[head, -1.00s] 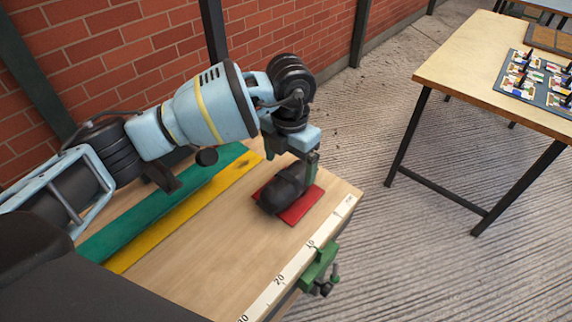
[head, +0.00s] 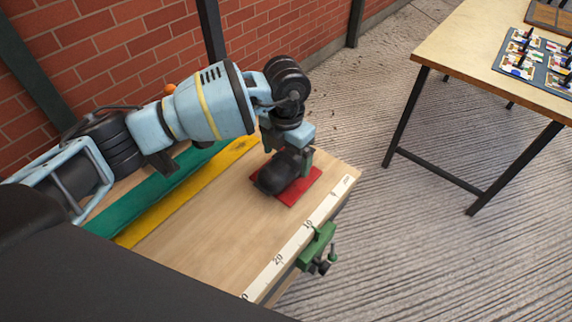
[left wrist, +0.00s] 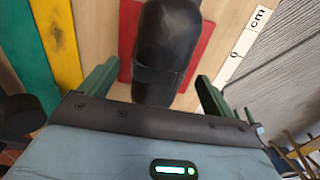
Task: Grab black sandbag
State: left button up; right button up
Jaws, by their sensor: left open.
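The black sandbag (head: 277,176) lies on a red square (head: 303,191) near the far right end of the wooden workbench. In the left wrist view the sandbag (left wrist: 166,52) stretches up from the gripper's palm, with the red square (left wrist: 198,62) showing on both sides. My left gripper (left wrist: 158,88) is open, with one green finger on each side of the sandbag and gaps between fingers and bag. In the head view my left gripper (head: 292,160) is low over the sandbag and partly hides it. My right gripper is not in view.
The bench has a green strip (head: 150,193), a yellow strip (head: 180,197) and a white ruler edge (head: 290,248). A green clamp (head: 317,247) grips its front edge. A second table (head: 470,55) with cards stands at the upper right. A brick wall (head: 110,50) runs behind.

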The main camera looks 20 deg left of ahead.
aim_at(286, 158)
pick_arm(q)
jog(key=shift+f, duration=1.6)
jog(key=c, duration=1.6)
jog(key=shift+r, duration=0.15)
jog(key=shift+c, duration=0.8)
jog(key=shift+w, duration=0.1)
jog(key=shift+r, duration=1.8)
jog(key=s+d+r, duration=0.1)
jog(key=s+d, duration=0.9)
jog(key=s, duration=0.2)
jog(key=shift+d+r, duration=0.15)
jog(key=shift+d, duration=0.2)
